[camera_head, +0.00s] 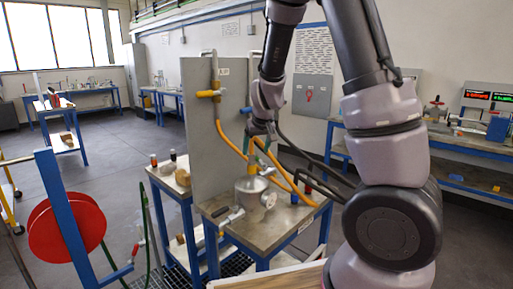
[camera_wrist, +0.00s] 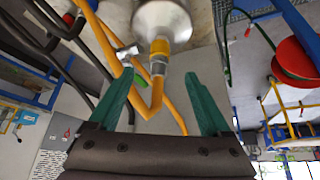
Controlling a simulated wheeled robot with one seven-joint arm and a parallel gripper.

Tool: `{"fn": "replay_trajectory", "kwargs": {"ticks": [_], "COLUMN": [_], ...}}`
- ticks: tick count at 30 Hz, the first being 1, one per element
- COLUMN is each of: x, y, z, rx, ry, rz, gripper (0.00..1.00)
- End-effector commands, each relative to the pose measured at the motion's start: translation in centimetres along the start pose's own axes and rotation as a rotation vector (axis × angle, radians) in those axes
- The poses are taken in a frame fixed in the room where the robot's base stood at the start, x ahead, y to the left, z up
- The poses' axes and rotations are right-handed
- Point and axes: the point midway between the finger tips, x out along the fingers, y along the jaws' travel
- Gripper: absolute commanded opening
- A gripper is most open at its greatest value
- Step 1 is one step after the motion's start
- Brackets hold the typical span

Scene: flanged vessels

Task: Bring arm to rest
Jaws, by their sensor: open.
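My gripper (camera_wrist: 165,105) is open, with its two green fingers apart in the wrist view. In the head view my gripper (camera_head: 262,138) hangs at the end of my bent arm, above the metal vessel (camera_head: 250,190) on the bench. The vessel has a yellow collar on its top fitting. It also shows in the wrist view (camera_wrist: 162,18), beyond the fingertips. Yellow hoses (camera_head: 228,140) run down the grey panel to the bench and pass behind my gripper. I see nothing held between the fingers.
The upright grey panel (camera_head: 200,120) stands close to the left of my arm. A red hose reel (camera_head: 75,232) on a blue post is at the lower left. A side bench (camera_head: 470,143) with valves and displays is at the right. Open floor lies at the left.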

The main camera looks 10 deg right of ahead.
Motion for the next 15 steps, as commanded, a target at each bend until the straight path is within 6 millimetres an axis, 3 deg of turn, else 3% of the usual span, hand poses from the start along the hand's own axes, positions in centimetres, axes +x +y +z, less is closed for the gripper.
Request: {"fn": "replay_trajectory", "kwargs": {"ticks": [8,11,15], "x": [-2.0,-4.6,-10.0], "y": [0.2,0.4,0.9], "z": [0.0,0.1,0.8], "rx": [0.037,0.095,0.194], "ry": [-0.002,-0.005,-0.006], "rz": [-0.03,-0.084,-0.174], "gripper": [0.82,0.82,0.82]}}
